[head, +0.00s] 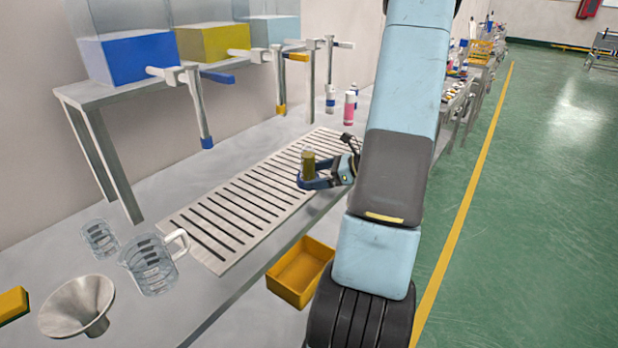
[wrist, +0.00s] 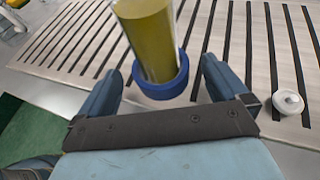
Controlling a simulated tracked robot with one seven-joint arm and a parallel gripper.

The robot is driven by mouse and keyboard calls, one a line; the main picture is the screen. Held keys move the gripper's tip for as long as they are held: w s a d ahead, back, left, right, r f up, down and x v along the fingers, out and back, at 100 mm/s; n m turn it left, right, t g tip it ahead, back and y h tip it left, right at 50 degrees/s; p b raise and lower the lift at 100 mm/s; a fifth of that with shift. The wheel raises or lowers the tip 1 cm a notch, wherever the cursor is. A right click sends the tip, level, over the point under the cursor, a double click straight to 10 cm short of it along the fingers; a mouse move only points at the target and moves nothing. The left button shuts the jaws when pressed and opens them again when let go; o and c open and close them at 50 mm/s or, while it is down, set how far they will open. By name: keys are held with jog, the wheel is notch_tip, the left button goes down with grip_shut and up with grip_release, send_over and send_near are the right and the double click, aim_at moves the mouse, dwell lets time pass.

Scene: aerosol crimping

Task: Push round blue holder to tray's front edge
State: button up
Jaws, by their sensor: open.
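The round blue holder (wrist: 163,88) sits on the slatted tray (wrist: 235,78) in the wrist view. An olive-yellow cylinder (wrist: 147,38) stands in it. In the head view the cylinder (head: 308,163) is near the front right part of the tray (head: 189,217); the holder is hard to tell from the blue fingers there. My gripper (wrist: 160,66) is open, with one finger on each side of the holder. Small gaps show on both sides, and the dark palm is close behind the holder. The gripper (head: 312,182) is low over the tray in the head view.
A small white round part (wrist: 288,103) lies on the tray at right. A yellow bin (head: 302,272) is below the front edge. Glass beakers (head: 150,265) and a metal funnel (head: 77,305) stand left. A pink can (head: 349,108) stands behind the gripper.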

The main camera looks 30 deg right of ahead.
jog(key=v, duration=1)
jog(key=shift+s+d, duration=0.1)
